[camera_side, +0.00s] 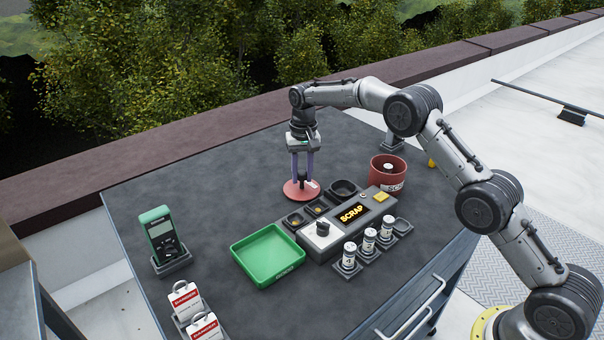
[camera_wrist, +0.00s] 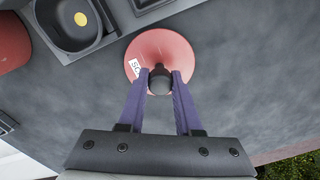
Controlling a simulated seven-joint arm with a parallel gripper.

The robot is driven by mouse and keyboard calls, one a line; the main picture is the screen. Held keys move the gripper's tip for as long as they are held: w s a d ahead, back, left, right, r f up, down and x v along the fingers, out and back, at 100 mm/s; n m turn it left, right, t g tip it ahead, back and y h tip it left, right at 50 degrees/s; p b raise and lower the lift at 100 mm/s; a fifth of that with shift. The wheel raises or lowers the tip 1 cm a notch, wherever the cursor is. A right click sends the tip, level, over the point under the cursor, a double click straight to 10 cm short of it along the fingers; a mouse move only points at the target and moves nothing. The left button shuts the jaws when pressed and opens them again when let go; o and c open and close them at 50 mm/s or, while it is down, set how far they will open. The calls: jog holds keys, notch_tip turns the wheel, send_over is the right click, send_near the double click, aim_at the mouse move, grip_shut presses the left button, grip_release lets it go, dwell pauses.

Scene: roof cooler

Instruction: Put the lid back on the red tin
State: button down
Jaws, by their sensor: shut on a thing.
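The round red lid (camera_side: 297,194) has a dark knob and a small white label, and it also shows in the wrist view (camera_wrist: 178,50). My gripper (camera_side: 302,180) points down over it, its purple fingers shut on the dark knob; they also close around it in the wrist view (camera_wrist: 160,80). The lid is flat and at or just above the dark table; I cannot tell whether it touches. The red tin (camera_side: 375,178) stands open to the right, its white label partly visible and something small inside. Part of the tin shows in the wrist view (camera_wrist: 12,42).
A grey console with a lit SCRAP display (camera_side: 353,213) and small dark trays stands between lid and front edge. Several small cylinders (camera_side: 369,239) stand before it. A green tray (camera_side: 268,257), green meter (camera_side: 161,234) and red-white tags (camera_side: 187,300) are left. The table's back left is clear.

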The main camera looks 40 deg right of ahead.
aim_at(303, 172)
jog(key=shift+f, duration=0.1)
jog(key=c, duration=0.6)
grip_release()
notch_tip(303, 172, up, 12)
jog(key=shift+d, duration=0.15)
jog(key=shift+s+r, duration=0.1)
jog(key=shift+r, duration=0.1)
